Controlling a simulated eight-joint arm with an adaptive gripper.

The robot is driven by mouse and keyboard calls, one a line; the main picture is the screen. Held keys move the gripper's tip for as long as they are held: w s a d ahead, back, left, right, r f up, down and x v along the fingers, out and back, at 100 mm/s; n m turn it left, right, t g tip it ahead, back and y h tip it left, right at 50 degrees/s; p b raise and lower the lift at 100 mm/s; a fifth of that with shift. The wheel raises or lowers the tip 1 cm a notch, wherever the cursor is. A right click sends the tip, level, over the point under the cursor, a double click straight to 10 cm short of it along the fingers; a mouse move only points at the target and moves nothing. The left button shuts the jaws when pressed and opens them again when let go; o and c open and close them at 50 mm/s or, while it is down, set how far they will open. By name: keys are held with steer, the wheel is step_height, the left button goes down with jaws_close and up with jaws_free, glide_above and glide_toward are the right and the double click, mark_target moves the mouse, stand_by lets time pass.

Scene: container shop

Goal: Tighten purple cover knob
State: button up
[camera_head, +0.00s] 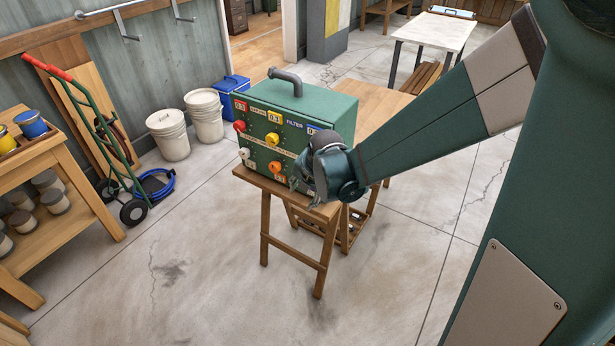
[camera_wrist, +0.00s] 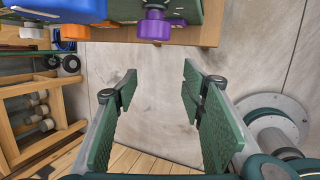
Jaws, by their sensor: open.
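A green box (camera_head: 300,108) with a grey pipe handle stands on a wooden trestle table (camera_head: 262,184). Its front carries red, yellow, white and orange knobs. In the head view my gripper hides that part of the panel. My gripper (camera_head: 308,178) is at the box's lower right front. In the wrist view its two green finger pads (camera_wrist: 158,88) are wide apart with nothing between them. The purple knob lies beyond the fingertips, apart from them.
An orange knob (camera_wrist: 75,31) sits left of the purple one, beside a blue part (camera_wrist: 55,9). A wooden shelf (camera_head: 70,180) with cans, a hand truck (camera_head: 105,150) and white buckets (camera_head: 168,136) stand left. The floor in front of the table is clear.

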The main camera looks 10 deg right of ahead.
step_height(320, 180, up, 7)
steer(key=w+h+p, duration=0.2)
steer(key=h, duration=0.1)
steer(key=shift+w+d+f+g+h, duration=0.15)
steer(key=shift+w+d+g+h, duration=0.2)
steer(key=shift+g+h, duration=0.05)
steer(key=shift+f, duration=0.15)
steer(key=x, duration=0.7)
steer(key=shift+f+b, duration=0.25)
steer(key=shift+b, duration=0.2)
steer(key=shift+w+d, duration=0.1)
steer(key=c, duration=0.9)
